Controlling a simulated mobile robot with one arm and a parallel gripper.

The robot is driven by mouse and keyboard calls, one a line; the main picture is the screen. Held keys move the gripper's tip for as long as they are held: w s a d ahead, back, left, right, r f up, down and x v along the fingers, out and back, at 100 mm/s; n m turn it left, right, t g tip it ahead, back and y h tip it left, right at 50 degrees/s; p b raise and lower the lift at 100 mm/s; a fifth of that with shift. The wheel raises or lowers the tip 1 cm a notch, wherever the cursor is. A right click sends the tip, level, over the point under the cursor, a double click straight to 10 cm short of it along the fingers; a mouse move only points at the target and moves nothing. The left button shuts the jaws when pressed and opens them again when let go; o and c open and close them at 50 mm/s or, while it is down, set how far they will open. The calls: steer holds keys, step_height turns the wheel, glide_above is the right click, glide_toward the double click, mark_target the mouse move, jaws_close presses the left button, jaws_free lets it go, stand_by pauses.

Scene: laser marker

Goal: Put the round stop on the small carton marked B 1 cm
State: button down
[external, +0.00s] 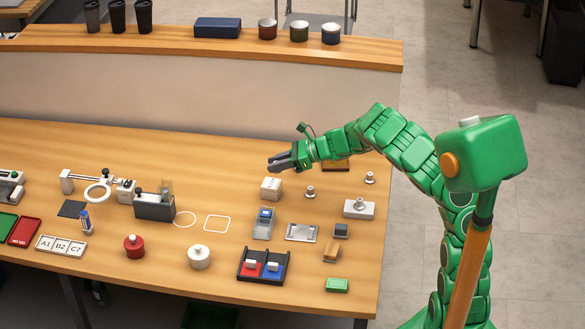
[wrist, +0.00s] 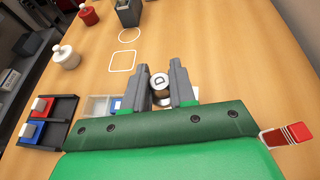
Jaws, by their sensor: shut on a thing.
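Any marking on that carton is too small to read. In the wrist view my gripper (wrist: 159,72) is shut on a small round piece (wrist: 160,81) with a pale top and a dark letter that looks like a D. The piece does not show clearly in the external view. In the wrist view the fingers and the piece hide most of what lies below them. I cannot tell whether the piece touches the carton.
Round and square white outlines (external: 216,222) lie left on clear wood.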

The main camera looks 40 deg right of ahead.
mark_target(271, 183)
steer(key=shift+w+a+f, duration=0.1)
steer(key=shift+w+f, duration=0.6)
steer(key=shift+f, duration=0.15)
steer(key=shift+w+a+f, duration=0.1)
steer(key=shift+w+f, duration=0.55)
steer(key=shift+f, duration=0.2)
steer(key=shift+w+f, duration=0.15)
steer(key=shift+f, duration=1.4)
steer(key=shift+f, duration=0.15)
steer(key=c, duration=0.9)
jaws_free()
steer(key=shift+d, duration=0.2)
steer(key=v, duration=1.2)
steer(key=shift+a, duration=0.15)
